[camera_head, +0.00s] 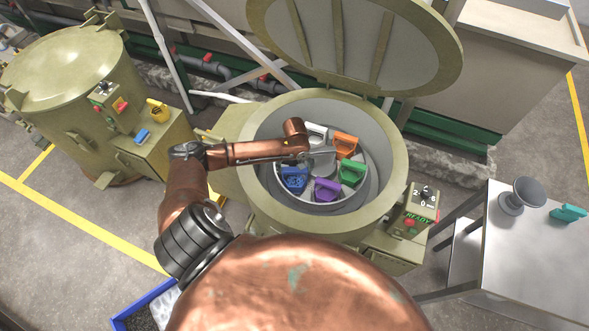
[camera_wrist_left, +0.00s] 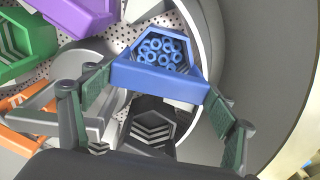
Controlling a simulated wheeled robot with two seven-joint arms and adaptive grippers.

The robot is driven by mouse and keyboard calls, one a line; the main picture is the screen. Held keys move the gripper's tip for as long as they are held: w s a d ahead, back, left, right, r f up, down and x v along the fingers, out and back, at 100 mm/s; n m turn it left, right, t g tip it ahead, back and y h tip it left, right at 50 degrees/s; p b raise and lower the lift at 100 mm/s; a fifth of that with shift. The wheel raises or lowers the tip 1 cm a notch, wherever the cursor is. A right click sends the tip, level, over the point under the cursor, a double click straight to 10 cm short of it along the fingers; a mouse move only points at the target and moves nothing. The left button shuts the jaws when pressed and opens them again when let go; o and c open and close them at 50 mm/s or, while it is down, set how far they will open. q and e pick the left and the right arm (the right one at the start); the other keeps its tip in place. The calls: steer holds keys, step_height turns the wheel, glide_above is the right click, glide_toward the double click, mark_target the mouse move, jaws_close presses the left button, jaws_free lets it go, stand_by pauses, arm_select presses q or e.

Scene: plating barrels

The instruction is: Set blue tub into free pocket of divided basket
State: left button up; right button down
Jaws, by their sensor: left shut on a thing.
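The blue tub (camera_head: 293,179), holding several blue rings, is at the front left of the round divided basket (camera_head: 333,205) inside the open barrel. In the left wrist view the blue tub (camera_wrist_left: 160,77) sits between the two green-padded fingers of my left gripper (camera_wrist_left: 161,86), which is shut on it. The tub is roughly upright beside the basket's outer wall. I cannot tell whether it rests on the pocket's floor. Purple (camera_head: 326,190), green (camera_head: 352,172) and orange (camera_head: 345,145) tubs stand in other pockets. My right gripper is not in view.
The barrel's wide rim (camera_head: 384,215) surrounds the basket, and its raised lid (camera_head: 350,45) stands behind. A closed barrel (camera_head: 60,65) is at the left. A metal table (camera_head: 535,250) at the right holds a grey round-topped stand (camera_head: 524,195) and a teal object (camera_head: 568,213).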

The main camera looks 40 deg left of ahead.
arm_select(q)
steer(key=shift+f, duration=0.45)
steer(key=o, duration=1.7)
steer(key=shift+c, duration=0.2)
